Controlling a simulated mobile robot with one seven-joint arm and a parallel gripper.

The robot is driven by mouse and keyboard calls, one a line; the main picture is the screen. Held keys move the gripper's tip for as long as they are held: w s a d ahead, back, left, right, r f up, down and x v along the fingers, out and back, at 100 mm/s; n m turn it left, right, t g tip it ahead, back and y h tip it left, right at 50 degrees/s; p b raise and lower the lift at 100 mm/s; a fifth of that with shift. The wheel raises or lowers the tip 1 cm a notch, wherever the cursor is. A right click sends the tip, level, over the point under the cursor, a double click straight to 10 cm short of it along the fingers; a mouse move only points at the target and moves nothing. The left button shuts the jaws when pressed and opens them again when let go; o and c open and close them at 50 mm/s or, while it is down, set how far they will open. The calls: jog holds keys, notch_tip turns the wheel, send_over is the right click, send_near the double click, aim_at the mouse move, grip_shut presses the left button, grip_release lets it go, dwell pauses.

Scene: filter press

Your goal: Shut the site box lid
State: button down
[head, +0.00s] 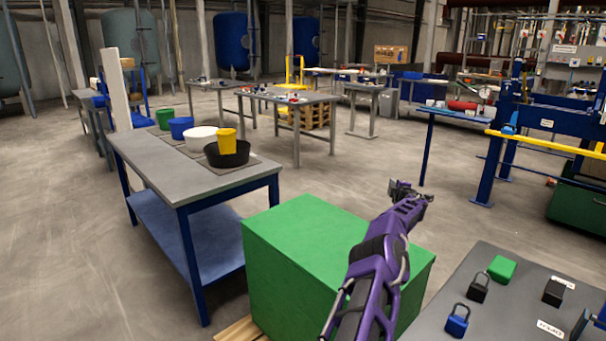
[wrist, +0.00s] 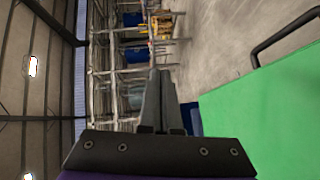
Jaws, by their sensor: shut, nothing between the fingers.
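A green box (head: 310,275), which looks like the site box, stands on a wooden pallet in the lower middle of the head view. Its flat green top (head: 315,225) looks level, and I see no clear gap under it. My arm hides part of its right side. In the wrist view a green panel (wrist: 265,115) fills the right, with a black handle (wrist: 285,38) at its edge. My gripper (head: 410,188) is shut and empty, above the far right part of the box. Its fingers also show in the wrist view (wrist: 160,85), beside the green panel and apart from it.
A grey table (head: 155,160) with buckets stands left of the box. A dark bench (head: 455,310) with several padlocks is close on the right. Blue press frames (head: 490,150) stand further right. Open floor lies beyond the box.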

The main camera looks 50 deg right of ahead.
jog(key=shift+s+r, duration=0.1)
jog(key=shift+s, duration=0.05)
jog(key=v, duration=1.7)
jog(key=shift+a+p, duration=0.15)
jog(key=shift+p, duration=0.3)
